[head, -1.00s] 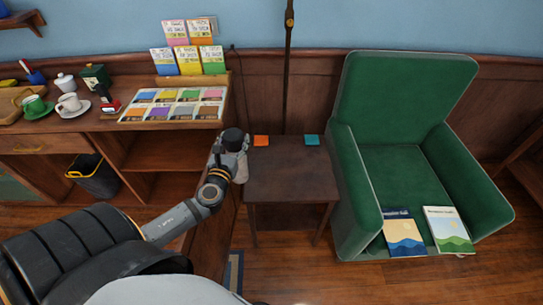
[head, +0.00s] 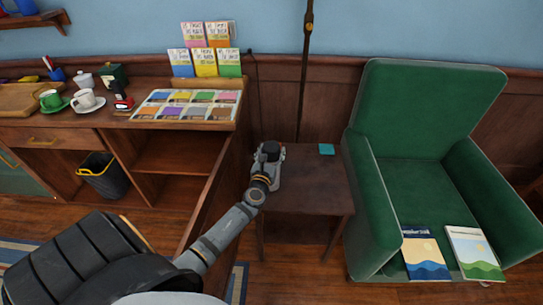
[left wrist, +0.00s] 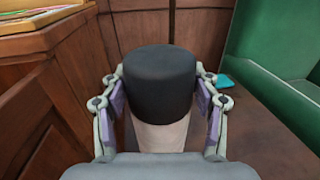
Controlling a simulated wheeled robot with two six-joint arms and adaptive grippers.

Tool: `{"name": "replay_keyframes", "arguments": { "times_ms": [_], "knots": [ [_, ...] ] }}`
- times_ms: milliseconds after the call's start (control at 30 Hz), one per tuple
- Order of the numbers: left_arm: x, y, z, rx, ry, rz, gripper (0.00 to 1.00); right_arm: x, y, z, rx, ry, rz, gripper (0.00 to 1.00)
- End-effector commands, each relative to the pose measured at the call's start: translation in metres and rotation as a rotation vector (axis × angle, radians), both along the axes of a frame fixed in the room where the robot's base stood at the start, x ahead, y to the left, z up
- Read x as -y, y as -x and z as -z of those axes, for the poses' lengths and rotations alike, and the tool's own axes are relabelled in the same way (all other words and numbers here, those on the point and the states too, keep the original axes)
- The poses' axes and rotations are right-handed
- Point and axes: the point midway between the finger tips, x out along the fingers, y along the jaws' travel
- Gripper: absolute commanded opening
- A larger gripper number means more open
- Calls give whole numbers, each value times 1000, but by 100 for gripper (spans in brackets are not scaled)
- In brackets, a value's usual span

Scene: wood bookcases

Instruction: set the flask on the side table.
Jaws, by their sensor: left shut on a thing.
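The flask has a black cap and a pale body; it stands upright between the fingers in the left wrist view (left wrist: 160,85). My left gripper (left wrist: 160,115) is shut on it. In the head view the gripper (head: 266,172) is over the left part of the dark wooden side table (head: 315,190), and it hides most of the flask. I cannot tell whether the flask's base touches the tabletop. My right gripper is not in view.
A teal square (head: 326,149) lies at the table's back right. The green armchair (head: 415,140), with two booklets on its seat, stands close on the right. The wooden bookcase (head: 215,190) borders the left. The table's middle and front are clear.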

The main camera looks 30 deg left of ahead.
Motion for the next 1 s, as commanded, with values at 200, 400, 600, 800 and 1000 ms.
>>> {"name": "replay_keyframes", "arguments": {
  "times_ms": [200, 400, 600, 800, 1000],
  "knots": [
    [0, 0, -1, 1, 0, 0, 0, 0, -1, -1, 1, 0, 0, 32],
    [0, 1, 1, -2, 1, -1, 78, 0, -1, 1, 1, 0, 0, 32],
    [0, 1, 1, -1, 0, -1, 84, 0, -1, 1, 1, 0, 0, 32],
    [0, 1, -2, -1, 0, -1, 84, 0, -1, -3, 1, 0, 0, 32],
    [11, 33, 0, -6, 2, -1, 84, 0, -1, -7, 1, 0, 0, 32]
  ]
}}
